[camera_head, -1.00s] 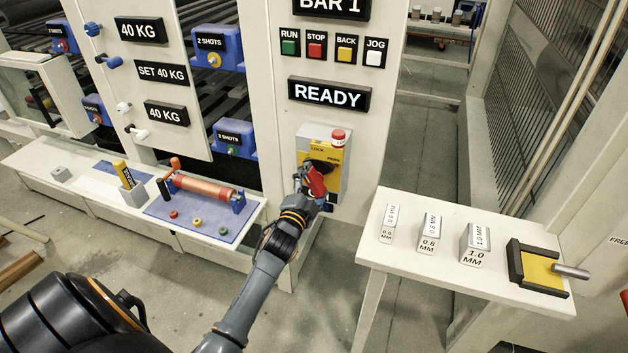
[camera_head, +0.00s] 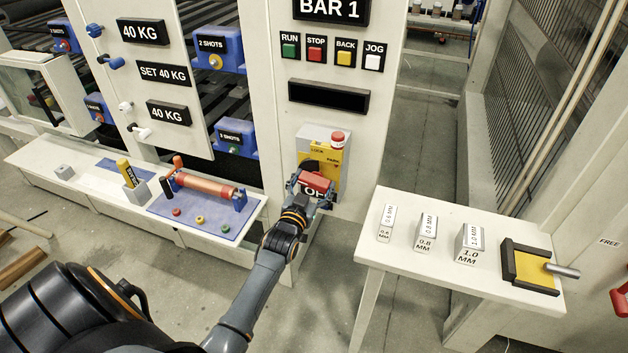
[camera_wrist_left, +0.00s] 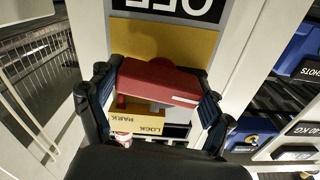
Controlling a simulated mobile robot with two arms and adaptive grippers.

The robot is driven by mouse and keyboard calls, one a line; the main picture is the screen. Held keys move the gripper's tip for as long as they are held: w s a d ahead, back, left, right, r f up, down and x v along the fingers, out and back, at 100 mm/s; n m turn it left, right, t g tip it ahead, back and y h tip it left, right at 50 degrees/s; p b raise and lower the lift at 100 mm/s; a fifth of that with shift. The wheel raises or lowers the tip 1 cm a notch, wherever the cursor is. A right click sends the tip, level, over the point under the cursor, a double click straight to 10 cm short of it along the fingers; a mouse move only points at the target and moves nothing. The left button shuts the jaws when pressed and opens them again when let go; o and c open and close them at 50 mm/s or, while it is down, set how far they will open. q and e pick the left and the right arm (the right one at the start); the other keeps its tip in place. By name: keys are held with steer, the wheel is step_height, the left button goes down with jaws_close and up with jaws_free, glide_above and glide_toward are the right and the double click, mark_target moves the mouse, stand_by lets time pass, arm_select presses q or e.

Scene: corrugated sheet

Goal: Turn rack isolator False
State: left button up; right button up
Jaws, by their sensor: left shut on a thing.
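The rack isolator is a grey box with a yellow plate (camera_head: 334,168) on the machine's front post. Its red handle (camera_head: 318,181) lies roughly crosswise. My left gripper (camera_head: 313,184) is shut on this handle, partly covering the plate. In the left wrist view, the red handle (camera_wrist_left: 160,80) sits between the two fingers, with the yellow plate (camera_wrist_left: 165,42) behind it. An OFF label (camera_wrist_left: 172,7) shows upside down there. LOCK and PARK lettering (camera_wrist_left: 138,119) is also visible. My right gripper is not in view.
A red button (camera_head: 338,139) sits just above the plate. The display (camera_head: 329,96) above is blank. A white table (camera_head: 395,262) with several metal blocks stands to the right. A bench (camera_head: 70,182) with a roller (camera_head: 205,188) lies left.

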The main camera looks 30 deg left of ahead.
arm_select(q)
steer(key=shift+n, duration=0.8)
steer(key=shift+f, duration=0.1)
steer(key=o, duration=1.1)
steer(key=shift+s, duration=0.15)
steer(key=v, duration=1.2)
steer(key=shift+d, duration=0.1)
